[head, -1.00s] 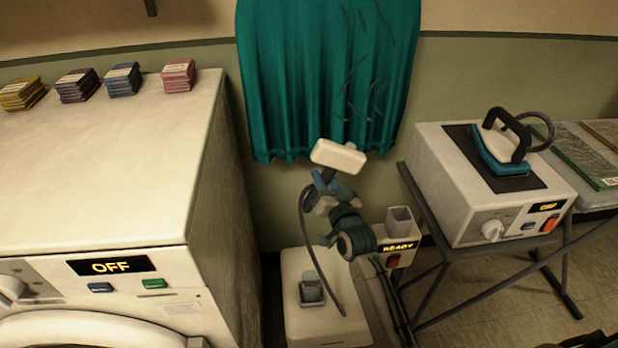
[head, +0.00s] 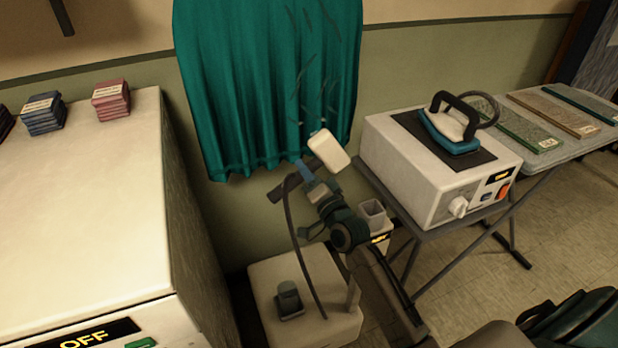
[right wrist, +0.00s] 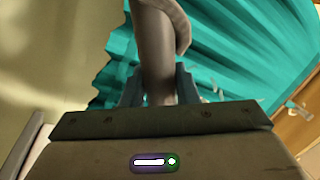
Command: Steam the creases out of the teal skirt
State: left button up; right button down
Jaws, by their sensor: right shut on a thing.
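The teal skirt (head: 245,95) hangs against the wall, with dark crease lines on its right part. It also fills much of the right wrist view (right wrist: 245,45). My right gripper (head: 314,182) is shut on the dark handle of the steamer head. The white steamer head (head: 329,150) is tilted in front of the skirt's lower right hem, below the creases; I cannot tell whether it touches the cloth. In the right wrist view the grey handle (right wrist: 154,55) stands between the fingers. A hose (head: 294,245) runs down to the pale steamer base (head: 262,300). My left gripper is not in view.
A white machine (head: 80,220) reading OFF stands left, with small coloured stacks (head: 112,100) on top. At right, an iron (head: 452,128) rests on a white box (head: 435,190) on a stand. A table behind holds flat boards (head: 555,112). Floor shows at lower right.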

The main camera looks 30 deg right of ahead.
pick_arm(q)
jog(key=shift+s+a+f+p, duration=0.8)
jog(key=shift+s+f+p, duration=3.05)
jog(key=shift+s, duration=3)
pick_arm(e)
jog(key=shift+w+r+b, duration=0.6)
jog(key=shift+w+r, duration=0.8)
jog(key=shift+r, duration=2.75)
jog(key=p, duration=2.1)
send_near(301, 43)
jog(key=w+a+r, duration=0.3)
jog(key=a+r, duration=0.1)
jog(key=r, duration=0.1)
pick_arm(q)
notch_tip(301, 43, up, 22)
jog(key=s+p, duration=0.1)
jog(key=p, duration=0.1)
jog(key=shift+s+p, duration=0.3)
jog(key=shift+p, duration=0.05)
pick_arm(e)
jog(key=shift+a+r+v, duration=0.1)
jog(key=shift+r+v, duration=0.1)
jog(key=shift+v, duration=1)
jog(key=shift+a+r+v, duration=0.1)
jog(key=shift+r+v, duration=0.05)
jog(key=shift+v, duration=1.05)
